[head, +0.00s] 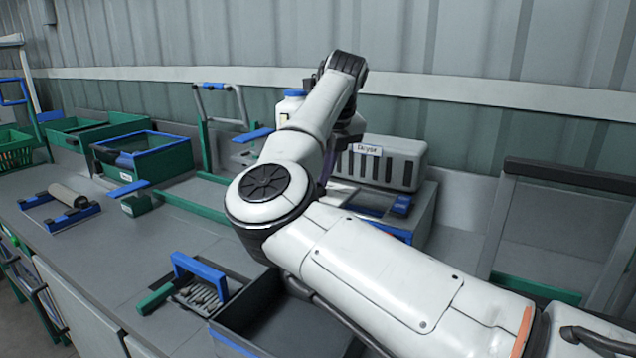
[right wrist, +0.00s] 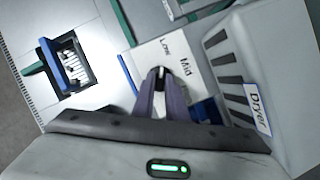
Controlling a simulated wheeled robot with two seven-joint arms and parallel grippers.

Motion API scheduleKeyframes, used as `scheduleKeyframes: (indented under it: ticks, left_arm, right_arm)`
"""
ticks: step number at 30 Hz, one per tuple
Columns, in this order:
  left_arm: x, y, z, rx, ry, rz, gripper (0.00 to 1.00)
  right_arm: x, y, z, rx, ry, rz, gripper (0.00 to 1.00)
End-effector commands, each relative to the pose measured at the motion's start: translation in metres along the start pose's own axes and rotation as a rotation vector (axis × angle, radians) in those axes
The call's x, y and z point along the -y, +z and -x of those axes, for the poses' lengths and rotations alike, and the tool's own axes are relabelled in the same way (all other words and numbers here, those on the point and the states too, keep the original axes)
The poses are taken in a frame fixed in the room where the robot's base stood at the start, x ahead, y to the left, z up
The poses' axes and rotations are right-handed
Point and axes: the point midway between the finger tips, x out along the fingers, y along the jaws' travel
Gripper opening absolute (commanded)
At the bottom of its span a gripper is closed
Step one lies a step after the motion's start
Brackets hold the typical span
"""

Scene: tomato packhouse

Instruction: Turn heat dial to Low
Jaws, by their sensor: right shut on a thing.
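The dryer (head: 405,160) is a grey box with dark vent slots and a "Dryer" label, at the back of the bench. It also shows at the right of the right wrist view (right wrist: 232,62). Its pale panel (right wrist: 150,52) carries the printed words "Low" and "Mid". My right gripper (right wrist: 159,73) is shut on the small dark heat dial (right wrist: 158,71) just beside these words. The fingers cover most of the dial, so I cannot tell its pointer direction. In the head view my right arm hides the dial and most of the gripper. My left gripper is in neither view.
A green bin with a blue rim (head: 150,162) and a roller on a blue stand (head: 68,196) are at the left. A blue-handled tray of small metal pieces (head: 200,294) and a dark open bin (head: 290,320) are in front.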

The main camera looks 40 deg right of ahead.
Motion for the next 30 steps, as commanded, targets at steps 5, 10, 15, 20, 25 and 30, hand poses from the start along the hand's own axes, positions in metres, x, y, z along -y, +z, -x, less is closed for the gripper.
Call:
scheduleKeyframes:
  ticks: [5,10,15,20,25,30]
  left_arm:
    - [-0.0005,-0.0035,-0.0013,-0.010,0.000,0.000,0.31]
    - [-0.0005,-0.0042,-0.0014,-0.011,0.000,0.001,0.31]
    - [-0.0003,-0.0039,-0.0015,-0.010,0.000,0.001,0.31]
    - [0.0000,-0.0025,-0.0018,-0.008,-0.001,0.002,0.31]
    - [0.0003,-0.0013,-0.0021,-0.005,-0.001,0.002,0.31]
    - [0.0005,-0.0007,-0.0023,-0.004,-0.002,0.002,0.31]
  right_arm:
    - [0.0006,0.0004,0.0003,0.001,0.014,0.033,0.00]
    - [0.0008,0.0005,0.0008,0.001,0.017,0.043,0.00]
    - [0.0007,0.0006,0.0009,0.001,0.017,0.045,0.00]
    - [0.0007,0.0007,0.0010,0.001,0.017,0.045,0.19]
    - [0.0005,0.0005,0.0006,0.001,0.017,0.043,0.31]
    - [0.0005,0.0003,0.0006,0.000,0.017,0.043,0.31]
